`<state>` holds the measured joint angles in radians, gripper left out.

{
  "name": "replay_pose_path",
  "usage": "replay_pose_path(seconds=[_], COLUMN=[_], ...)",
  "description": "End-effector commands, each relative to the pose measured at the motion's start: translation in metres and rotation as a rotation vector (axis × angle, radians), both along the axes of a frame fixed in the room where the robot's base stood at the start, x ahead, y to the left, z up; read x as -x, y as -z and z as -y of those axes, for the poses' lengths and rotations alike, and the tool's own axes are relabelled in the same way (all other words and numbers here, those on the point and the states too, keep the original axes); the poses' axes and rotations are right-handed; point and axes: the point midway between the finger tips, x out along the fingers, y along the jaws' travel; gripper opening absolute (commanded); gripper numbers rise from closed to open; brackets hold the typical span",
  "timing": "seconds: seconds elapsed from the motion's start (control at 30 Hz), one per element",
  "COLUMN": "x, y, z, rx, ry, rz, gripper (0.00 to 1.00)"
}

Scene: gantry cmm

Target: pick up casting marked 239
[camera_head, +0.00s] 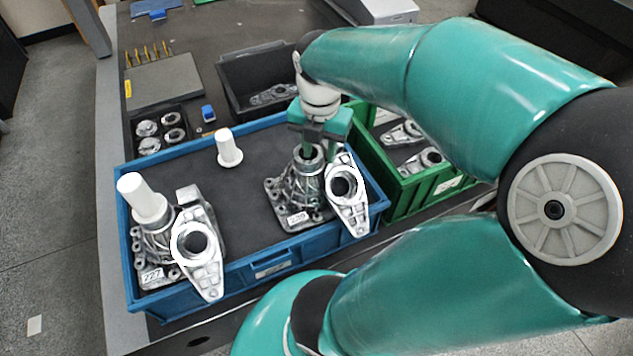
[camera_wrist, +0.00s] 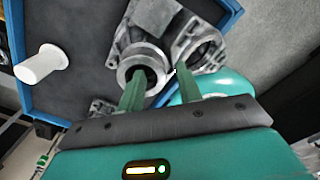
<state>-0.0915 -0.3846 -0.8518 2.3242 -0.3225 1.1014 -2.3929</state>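The casting marked 239 (camera_head: 299,188) is a grey metal piece, upright in the blue bin (camera_head: 272,264) with its label facing front. It has a round open collar on top, also seen in the wrist view (camera_wrist: 126,68). My gripper (camera_head: 320,149) is over this collar, pointing down. In the wrist view its two green fingers (camera_wrist: 160,74) are apart, the left one over the bore and the right one outside the collar. I cannot tell whether either finger touches the metal. Nothing is held between the fingers.
A casting marked 227 (camera_head: 157,244) stands at the bin's left, with a white cylinder (camera_head: 141,197) above it. A flat bracket with a round hole (camera_head: 348,209) lies against casting 239's right side, over the rim. Another white cylinder (camera_head: 229,149) stands behind. A green bin (camera_head: 398,199) adjoins right.

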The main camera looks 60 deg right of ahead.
Motion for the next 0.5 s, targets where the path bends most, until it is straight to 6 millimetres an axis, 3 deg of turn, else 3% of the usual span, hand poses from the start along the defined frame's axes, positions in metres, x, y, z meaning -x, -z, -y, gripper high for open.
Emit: replay_pose_path(seconds=[0.3, 0.5], x=[0.0000, 0.0001], y=[0.0086, 0.0084], z=[0.0002, 0.0002], rx=[0.001, 0.001], ry=[0.000, 0.000], rz=[0.001, 0.001], gripper=[0.35, 0.00])
